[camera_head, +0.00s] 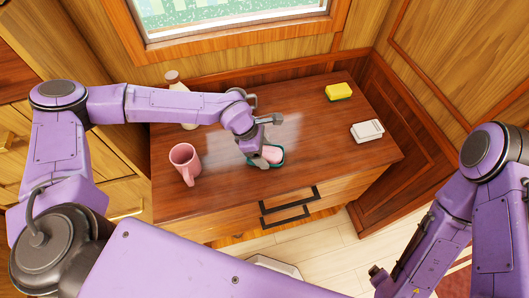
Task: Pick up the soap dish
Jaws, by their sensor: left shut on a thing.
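The soap dish (280,162) is a small dark green dish with a pink soap (271,154) in it. It is at the middle of the wooden counter, near the front edge. My left gripper (259,160) comes down over the dish's left side and is shut on it. The gripper hides part of the dish and soap. I cannot tell whether the dish touches the counter. My right arm is at the lower right, and its gripper end (378,274) is low, away from the counter; its jaws do not show clearly.
A pink mug (185,163) stands left of the dish on the wooden counter (225,195). A pale bottle (173,79) is partly behind my left arm. A yellow sponge (339,92) and a white box-like item (367,131) lie to the right. Drawers with black handles (288,207) are below.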

